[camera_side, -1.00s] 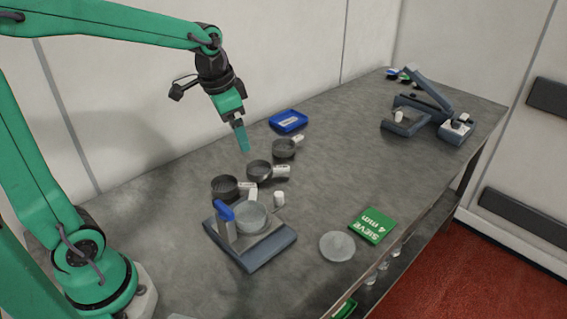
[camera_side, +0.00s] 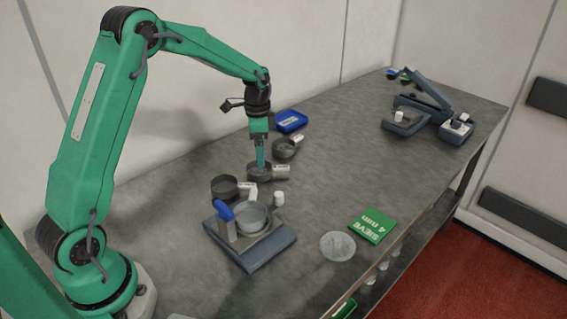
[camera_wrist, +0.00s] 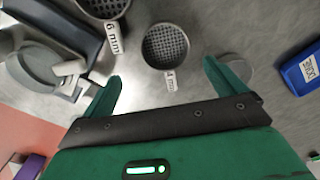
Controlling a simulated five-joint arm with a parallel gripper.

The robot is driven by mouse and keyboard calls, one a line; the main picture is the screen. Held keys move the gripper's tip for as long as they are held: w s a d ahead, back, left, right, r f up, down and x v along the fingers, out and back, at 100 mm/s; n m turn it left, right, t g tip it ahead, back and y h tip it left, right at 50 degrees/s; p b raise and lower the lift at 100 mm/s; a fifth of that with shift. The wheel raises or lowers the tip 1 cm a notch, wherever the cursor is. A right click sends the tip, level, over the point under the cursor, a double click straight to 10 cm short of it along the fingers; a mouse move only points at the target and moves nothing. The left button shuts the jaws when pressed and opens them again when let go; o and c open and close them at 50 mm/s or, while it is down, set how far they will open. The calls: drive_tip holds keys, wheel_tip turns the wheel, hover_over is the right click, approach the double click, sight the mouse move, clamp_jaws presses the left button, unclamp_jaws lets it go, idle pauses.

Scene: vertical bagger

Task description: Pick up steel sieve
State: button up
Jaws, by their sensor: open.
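Several dark steel sieves with white label tabs stand in a row on the bench. The middle one (camera_side: 258,175), tagged 4 mm in the wrist view (camera_wrist: 166,44), lies just beyond and between my fingertips there. My gripper (camera_side: 261,162) is open, pointing down over this middle sieve; it also shows in the wrist view (camera_wrist: 162,72). I cannot tell whether the fingers touch the sieve. Another sieve (camera_side: 224,188) is at front left, probably the one tagged 6 mm in the wrist view (camera_wrist: 104,7). A third round vessel (camera_side: 284,149) stands behind, toward the blue tray.
A green card (camera_side: 373,226) reads "SIEVE 4 mm". A grey stand (camera_side: 262,255) with a round pan (camera_side: 252,217) is in front of the sieves. A small white cylinder (camera_side: 278,199) stands beside it. A blue tray (camera_side: 291,121) lies behind. The bench's right middle is clear.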

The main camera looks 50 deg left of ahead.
sight(262, 173)
drive_tip(key=shift+w+a+f, duration=0.15)
drive_tip(key=shift+f, duration=1.45)
drive_tip(key=shift+w+a+f, duration=0.1)
drive_tip(key=shift+w+f, duration=0.05)
drive_tip(key=shift+f, duration=1.15)
drive_tip(key=shift+w+a+f, duration=0.1)
drive_tip(key=shift+f, duration=1.2)
drive_tip(key=c, duration=1.1)
drive_tip(key=shift+r, duration=0.15)
drive_tip(key=shift+c, duration=0.3)
